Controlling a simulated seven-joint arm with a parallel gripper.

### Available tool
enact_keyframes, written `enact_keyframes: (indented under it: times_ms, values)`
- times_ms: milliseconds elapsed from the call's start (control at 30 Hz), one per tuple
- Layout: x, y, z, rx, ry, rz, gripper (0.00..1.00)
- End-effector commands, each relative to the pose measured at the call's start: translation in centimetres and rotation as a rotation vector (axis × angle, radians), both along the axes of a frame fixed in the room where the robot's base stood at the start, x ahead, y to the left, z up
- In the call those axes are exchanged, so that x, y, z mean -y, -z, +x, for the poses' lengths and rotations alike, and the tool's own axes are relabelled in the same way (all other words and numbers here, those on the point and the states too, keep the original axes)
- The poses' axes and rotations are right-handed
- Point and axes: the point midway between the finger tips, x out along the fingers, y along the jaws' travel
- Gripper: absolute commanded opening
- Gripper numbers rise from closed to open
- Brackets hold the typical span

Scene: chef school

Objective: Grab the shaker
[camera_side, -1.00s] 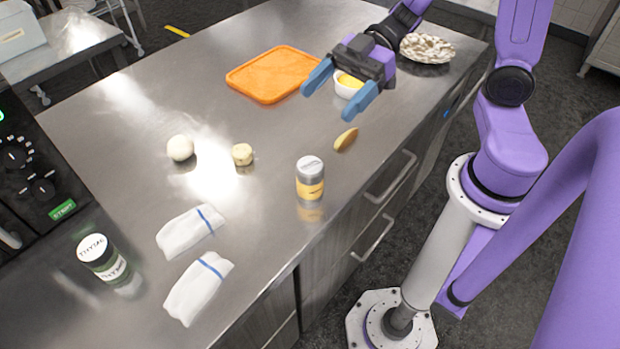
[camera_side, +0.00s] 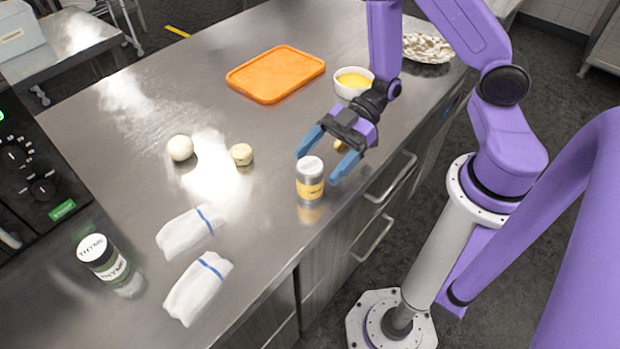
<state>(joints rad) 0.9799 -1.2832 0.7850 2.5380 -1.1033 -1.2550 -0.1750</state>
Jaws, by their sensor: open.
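A small shaker (camera_side: 310,180) with a silver-grey lid and a yellow label stands upright on the steel counter, near its front edge. My gripper (camera_side: 322,168) is open, with its two blue fingers spread. In this view one finger lies just above and left of the shaker's lid and the other to its right. I cannot tell whether the fingers are level with the shaker or above it. Nothing is held. A second jar, with a green body and a "THYME" label (camera_side: 103,259), stands at the lower left.
Two white folded cloths (camera_side: 197,287) lie left of the shaker. A round white ball (camera_side: 180,148) and a small pale piece (camera_side: 241,154) lie farther back. An orange board (camera_side: 275,74) and a white bowl with yellow contents (camera_side: 353,82) are behind. My gripper partly hides a yellowish piece.

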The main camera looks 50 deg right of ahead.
Motion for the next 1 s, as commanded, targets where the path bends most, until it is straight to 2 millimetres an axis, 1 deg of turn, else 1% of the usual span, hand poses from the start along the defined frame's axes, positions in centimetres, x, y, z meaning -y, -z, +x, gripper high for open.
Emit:
enact_keyframes:
  times_ms: [167, 300, 400, 500, 733, 767, 800, 867, 900, 933, 1000]
  values:
    - [-1.5, 0.6, 0.1, 0.000, -0.004, 0.000, 0.86]
    - [-3.3, 1.4, 0.3, 0.000, -0.004, -0.001, 0.86]
    - [-4.3, 1.8, 0.4, 0.000, -0.004, 0.000, 0.86]
    - [-4.8, 2.0, 0.5, 0.000, 0.000, 0.000, 0.86]
    - [-4.9, 2.0, 0.5, 0.000, 0.000, 0.000, 0.86]
    - [-4.9, 2.0, 0.5, 0.000, 0.000, 0.000, 0.80]
    - [-4.9, 2.0, 0.5, 0.000, 0.000, 0.000, 0.67]
    - [-4.9, 2.0, 0.5, 0.000, 0.000, 0.000, 0.47]
    - [-4.9, 2.0, 0.5, 0.000, 0.000, 0.000, 0.34]
    - [-4.9, 2.0, 0.5, 0.000, 0.000, 0.000, 0.24]
    - [-4.9, 2.0, 0.5, 0.000, 0.001, 0.001, 0.24]
